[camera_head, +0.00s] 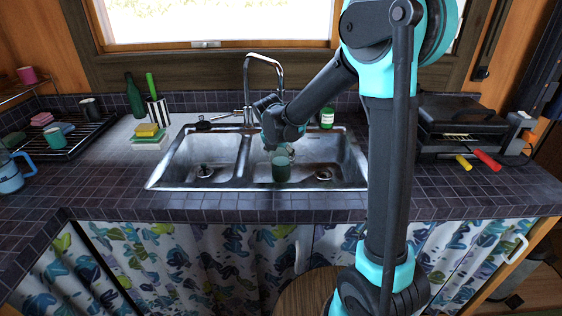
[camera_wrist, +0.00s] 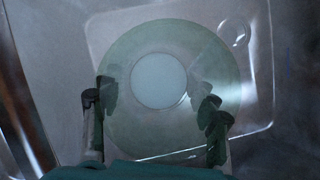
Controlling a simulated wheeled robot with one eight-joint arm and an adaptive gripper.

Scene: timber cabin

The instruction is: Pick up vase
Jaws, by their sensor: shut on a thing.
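The vase (camera_head: 281,171) is a small dark green, rounded vessel in the right basin of the sink. In the wrist view the vase (camera_wrist: 125,55) is a pale green, see-through ring around a white round centre, seen from above. My gripper (camera_head: 283,150) reaches down from above at the vase's top. In the wrist view my gripper (camera_wrist: 155,98) has one dark finger on each side of the vase and is shut on it. I cannot tell whether the vase's base touches the basin floor.
The steel double sink (camera_head: 160,178) has raised walls around the vase. A curved faucet (camera_head: 265,57) stands behind it. Sponges (camera_head: 148,130) and a dish rack (camera_head: 75,140) lie left; a black grill (camera_head: 460,118) stands right.

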